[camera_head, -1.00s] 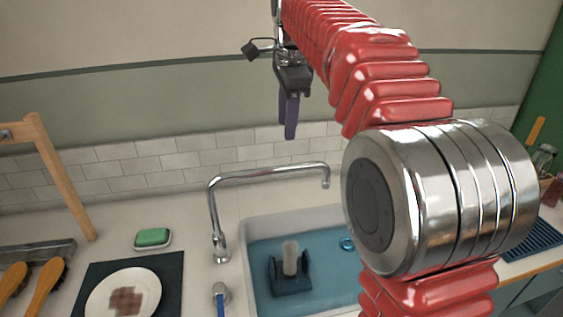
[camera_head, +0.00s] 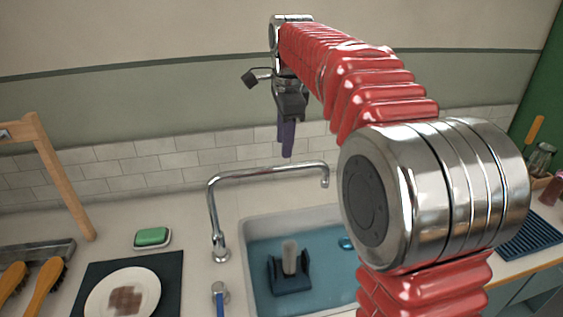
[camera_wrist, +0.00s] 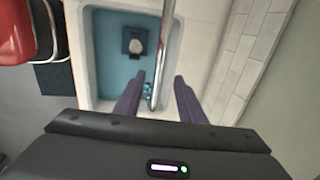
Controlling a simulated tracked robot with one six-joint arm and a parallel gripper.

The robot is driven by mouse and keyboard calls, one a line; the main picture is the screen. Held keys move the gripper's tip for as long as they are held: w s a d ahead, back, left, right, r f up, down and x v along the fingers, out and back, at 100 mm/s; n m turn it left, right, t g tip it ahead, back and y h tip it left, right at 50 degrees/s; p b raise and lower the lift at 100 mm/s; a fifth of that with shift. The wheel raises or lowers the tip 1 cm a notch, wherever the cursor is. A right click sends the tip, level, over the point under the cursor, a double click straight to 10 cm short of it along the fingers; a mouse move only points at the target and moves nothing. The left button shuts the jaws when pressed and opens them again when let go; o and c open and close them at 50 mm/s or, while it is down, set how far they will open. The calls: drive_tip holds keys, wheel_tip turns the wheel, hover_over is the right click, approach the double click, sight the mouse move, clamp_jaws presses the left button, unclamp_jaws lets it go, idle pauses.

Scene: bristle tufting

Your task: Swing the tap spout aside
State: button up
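The chrome tap spout (camera_head: 265,174) rises beside the sink's left edge and reaches right over the basin. My gripper (camera_head: 287,153) hangs above the spout in the head view, with its purple fingers pointing down. In the wrist view the two fingers of my gripper (camera_wrist: 159,76) are apart, and the spout (camera_wrist: 164,55) shows in the gap between them. The spout looks lower than the fingertips; I cannot tell whether either finger touches it.
The sink (camera_head: 250,260) holds blue water and a dark blue holder (camera_head: 290,280) with a pale upright piece. A green soap (camera_head: 152,236), a plate (camera_head: 123,297) and brushes (camera_head: 40,287) lie to the left. The tiled wall (camera_head: 160,160) is close behind the tap.

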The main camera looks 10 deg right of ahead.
sight(282, 165)
drive_tip(key=f, duration=0.2)
drive_tip(key=w+f, duration=0.1)
drive_tip(key=f, duration=0.4)
drive_tip(key=shift+w+f, duration=0.3)
clamp_jaws()
drive_tip(key=shift+a, duration=0.3)
drive_tip(key=shift+d, duration=0.2)
drive_tip(key=shift+w, duration=0.15)
